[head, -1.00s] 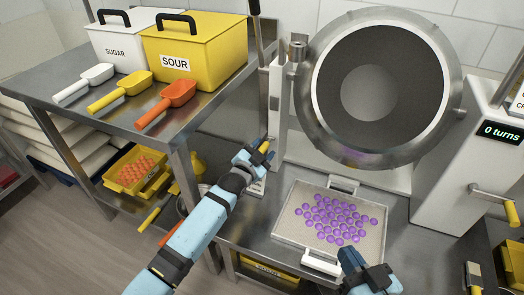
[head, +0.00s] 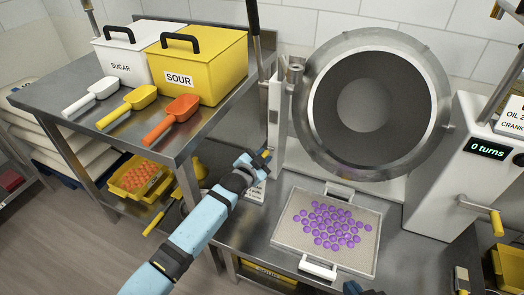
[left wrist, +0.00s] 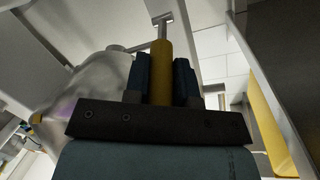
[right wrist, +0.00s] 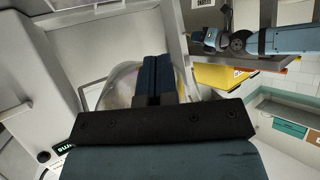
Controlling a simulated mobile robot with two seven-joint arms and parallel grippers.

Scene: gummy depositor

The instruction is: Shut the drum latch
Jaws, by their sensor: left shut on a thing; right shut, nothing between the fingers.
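The drum (head: 370,100) is a round steel bowl with its dark open mouth facing me. A yellow latch handle (left wrist: 161,72) on a thin metal bar stands at the drum's left side; its tip also shows in the head view (head: 267,155). My left gripper (head: 259,160) is shut on this handle, with one dark finger on each side in the left wrist view (left wrist: 160,80). My right gripper (right wrist: 151,75) is shut and empty. Only a small part of it shows at the bottom edge of the head view.
A tray (head: 283,232) of purple gummies lies below the drum. A yellow SOUR bin (head: 215,65), a white SUGAR bin (head: 112,62) and several scoops stand on the left table. A crank with a yellow handle (head: 497,223) is on the right, under a "0 turns" display (head: 487,149).

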